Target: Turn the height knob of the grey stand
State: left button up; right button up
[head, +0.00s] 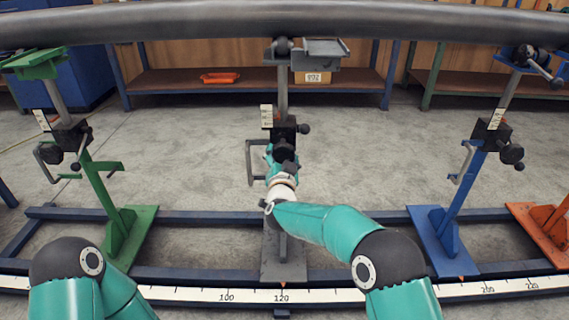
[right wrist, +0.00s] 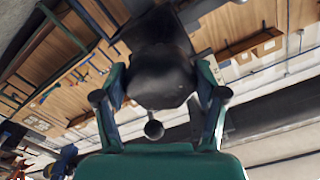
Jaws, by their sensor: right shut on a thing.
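The grey stand (head: 282,98) is in the middle of the head view, upright on its grey base (head: 284,265). A dark clamp block sits on its post, with the black height knob (head: 284,150) on the near side. My right gripper (head: 281,160) is at this knob, partly hidden by its own wrist. In the right wrist view the two teal fingers (right wrist: 162,88) are on either side of the dark knob (right wrist: 160,70), shut on it. A small black ball end (right wrist: 153,130) shows between the fingers. My left arm shows at the lower left; its gripper is out of view.
A long grey pipe (head: 180,22) runs across the top, above the stands. A green stand (head: 100,185) is to the left, a blue stand (head: 464,200) and an orange base (head: 545,228) to the right. A floor rail with a scale (head: 200,295) crosses the front.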

jog(key=shift+m+b, duration=0.9)
jog(key=shift+m, duration=0.5)
jog(key=o, duration=1.1)
jog(key=shift+o, duration=0.2)
jog(key=s, duration=1.2)
